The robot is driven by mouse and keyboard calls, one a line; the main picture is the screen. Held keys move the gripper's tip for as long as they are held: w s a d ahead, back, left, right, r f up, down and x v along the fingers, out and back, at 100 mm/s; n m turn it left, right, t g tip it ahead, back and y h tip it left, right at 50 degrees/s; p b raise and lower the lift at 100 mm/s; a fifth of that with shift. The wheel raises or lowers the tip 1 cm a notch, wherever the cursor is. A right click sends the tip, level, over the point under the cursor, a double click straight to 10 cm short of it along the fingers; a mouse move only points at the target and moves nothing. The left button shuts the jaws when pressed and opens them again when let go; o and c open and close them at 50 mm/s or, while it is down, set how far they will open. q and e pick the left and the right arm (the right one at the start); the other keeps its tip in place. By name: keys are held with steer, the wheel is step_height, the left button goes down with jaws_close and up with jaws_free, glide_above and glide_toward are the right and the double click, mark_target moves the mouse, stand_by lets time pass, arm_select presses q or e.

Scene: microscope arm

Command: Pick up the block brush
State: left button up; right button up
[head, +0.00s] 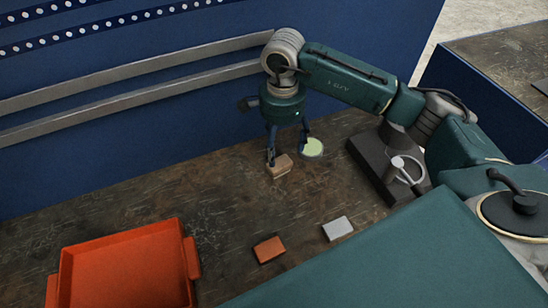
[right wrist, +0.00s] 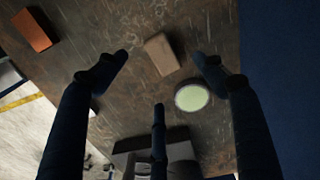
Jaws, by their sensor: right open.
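A tan wooden block (head: 279,168), which looks like the block brush, lies on the worn workbench. In the right wrist view the block (right wrist: 161,54) lies between and just beyond the spread fingertips. My right gripper (head: 288,152) points down over the bench with its fingers open and nothing held. In the head view one fingertip overlaps the block's back edge; I cannot tell whether it touches. The block's underside is hidden. My left gripper is not in view.
A pale green disc (head: 312,147) lies right of the block, close to a finger. A dark stand (head: 370,167) is farther right. An orange-brown block (head: 269,249) and a light grey block (head: 338,228) lie nearer. A red tray (head: 122,272) sits front left. A blue wall (head: 120,140) rises behind.

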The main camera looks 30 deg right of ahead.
mark_target(281, 165)
steer(key=f, duration=0.1)
steer(key=f+p, duration=0.1)
steer(key=f, duration=0.1)
steer(key=shift+s+f, duration=0.2)
steer(key=shift+f, duration=0.1)
steer(key=shift+f+p, duration=0.4)
steer(key=shift+f, duration=0.15)
step_height(281, 165, down, 4)
steer(key=shift+r+p, duration=0.15)
steer(key=shift+p, duration=0.85)
steer(key=shift+d+f, duration=0.1)
steer(key=shift+f, duration=0.35)
steer(key=shift+c, duration=0.6)
steer(key=c, duration=1.2)
